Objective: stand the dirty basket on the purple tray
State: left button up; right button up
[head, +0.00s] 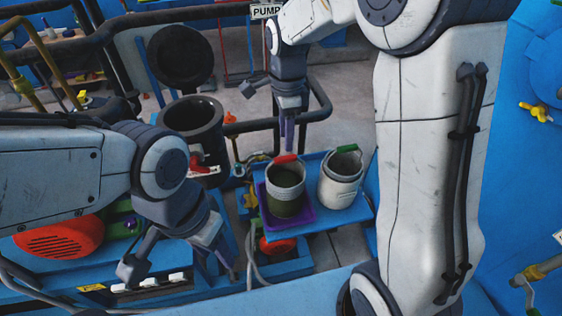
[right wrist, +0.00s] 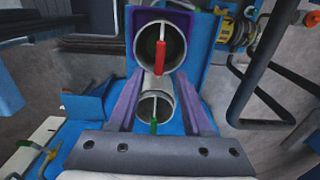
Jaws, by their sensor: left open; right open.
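The basket with the red handle (head: 286,188) is grey with a dark, greenish lower part, and looks like the dirty one. It stands upright on the purple tray (head: 303,220); both also show at the top of the right wrist view, the basket (right wrist: 177,42) within the tray (right wrist: 139,28). A cleaner white basket with a green handle (head: 341,182) stands to its right, off the tray. My right gripper (head: 288,145) is open and empty, above and behind the red-handled basket. My left gripper (head: 233,272) is open and empty at lower left, apart from both baskets.
The blue shelf (head: 325,222) carries the tray and both baskets. An open dark autoclave vessel (head: 194,118) with its raised round lid (head: 180,57) stands to the left. Dark pipe rails (head: 318,112) run behind the shelf. A red motor (head: 60,240) is at lower left.

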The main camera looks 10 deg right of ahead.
jog(key=s+a+n, duration=0.4)
jog(key=s+n, duration=0.8)
jog(key=s+a+n+y, duration=0.1)
jog(key=s+a+n, duration=0.3)
jog(key=s+n, duration=0.8)
jog(key=shift+s+a+n, duration=0.35)
jog(key=shift+n, duration=0.35)
